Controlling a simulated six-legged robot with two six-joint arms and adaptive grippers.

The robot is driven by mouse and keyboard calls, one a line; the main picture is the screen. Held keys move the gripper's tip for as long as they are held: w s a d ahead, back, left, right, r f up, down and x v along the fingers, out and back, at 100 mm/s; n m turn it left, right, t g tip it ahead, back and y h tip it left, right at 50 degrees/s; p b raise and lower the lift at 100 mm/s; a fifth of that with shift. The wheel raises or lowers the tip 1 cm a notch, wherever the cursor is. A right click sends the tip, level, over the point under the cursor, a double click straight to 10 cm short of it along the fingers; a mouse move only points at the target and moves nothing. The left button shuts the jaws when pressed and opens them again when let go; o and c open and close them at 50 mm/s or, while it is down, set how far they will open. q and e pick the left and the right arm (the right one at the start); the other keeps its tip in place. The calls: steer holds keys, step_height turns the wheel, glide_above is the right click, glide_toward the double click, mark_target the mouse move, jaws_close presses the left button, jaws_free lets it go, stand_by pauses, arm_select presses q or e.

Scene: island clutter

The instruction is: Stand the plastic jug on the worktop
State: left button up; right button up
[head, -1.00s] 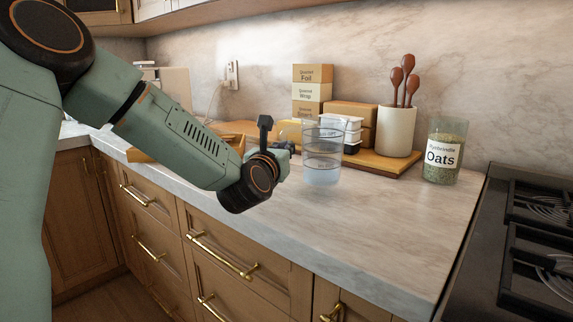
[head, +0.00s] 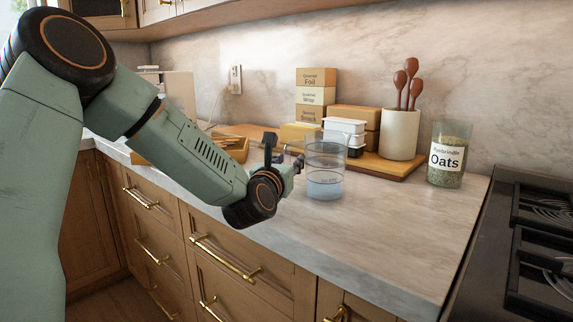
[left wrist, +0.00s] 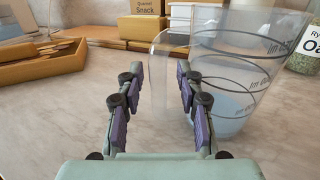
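The clear plastic jug (head: 326,170), with dark level marks and bluish liquid low inside, looks upright on the marble worktop (head: 370,225). My left gripper (head: 288,164) is at its left, on the handle side. In the left wrist view my left gripper (left wrist: 160,90) has its two purple-padded fingers apart. The jug (left wrist: 235,70) fills the right of that view, and its clear handle edge shows in the gap near the right finger. Whether a finger touches the handle I cannot tell. My right gripper is not in view.
A wooden board (head: 398,168) behind the jug bears boxes, white containers (head: 344,132) and a crock of spoons (head: 400,134). An oats jar (head: 449,158) stands right of it. A wooden tray (head: 233,150) is at left, a hob (head: 535,240) at right. The front right worktop is clear.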

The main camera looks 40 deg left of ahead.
arm_select(q)
steer(key=p+v, duration=0.2)
steer(key=v, duration=0.7)
steer(key=shift+s+d+r, duration=0.1)
steer(key=shift+s, duration=0.05)
steer(key=shift+s+d, duration=0.15)
steer(key=shift+s, duration=0.45)
steer(key=shift+s+d+p, duration=0.25)
steer(key=shift+s+p, duration=0.15)
steer(key=shift+s, duration=0.2)
